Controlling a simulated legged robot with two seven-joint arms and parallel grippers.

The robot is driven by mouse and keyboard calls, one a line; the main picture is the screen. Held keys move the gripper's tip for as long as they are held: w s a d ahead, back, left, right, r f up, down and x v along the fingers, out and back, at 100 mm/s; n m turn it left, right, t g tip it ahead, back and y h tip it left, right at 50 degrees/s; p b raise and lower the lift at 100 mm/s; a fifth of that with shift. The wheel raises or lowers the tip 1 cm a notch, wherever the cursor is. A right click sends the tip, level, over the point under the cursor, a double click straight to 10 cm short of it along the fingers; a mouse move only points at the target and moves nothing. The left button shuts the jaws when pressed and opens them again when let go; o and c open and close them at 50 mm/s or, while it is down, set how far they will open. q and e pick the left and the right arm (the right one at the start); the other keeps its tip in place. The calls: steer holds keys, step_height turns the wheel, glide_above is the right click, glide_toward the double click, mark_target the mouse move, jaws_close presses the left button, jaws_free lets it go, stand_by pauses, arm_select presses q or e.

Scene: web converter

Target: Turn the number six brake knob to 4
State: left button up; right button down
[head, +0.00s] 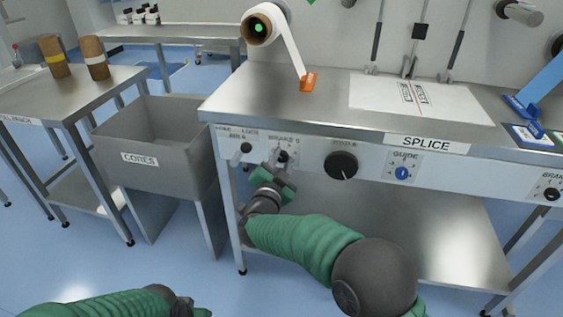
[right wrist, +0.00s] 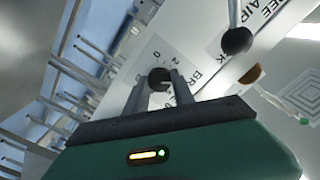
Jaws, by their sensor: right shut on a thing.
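The brake knob (head: 283,156) is a small black knob on the white front panel of the splice table, under a label reading "BRAKE" whose number is too small to read. My right gripper (head: 279,165) is at this knob, coming from below and in front. In the right wrist view the black knob (right wrist: 159,78) sits between the two grey fingertips, and my right gripper (right wrist: 161,88) is shut on it. Digits including 0 and 2 show on its plate; its pointer is hidden. My left gripper (head: 183,304) is low at the bottom edge, partly cut off, its fingers unclear.
Left of the brake knob is another black knob (head: 246,147), shown as a round-ended lever (right wrist: 236,40) in the wrist view. To the right are a large black dial (head: 341,165) and a blue guide knob (head: 402,172).

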steer(key=shift+f+m, duration=0.15)
steer(key=shift+m, duration=0.45)
steer(key=c, duration=1.1)
jaws_free()
steer(key=shift+o, duration=0.2)
steer(key=shift+s, duration=0.1)
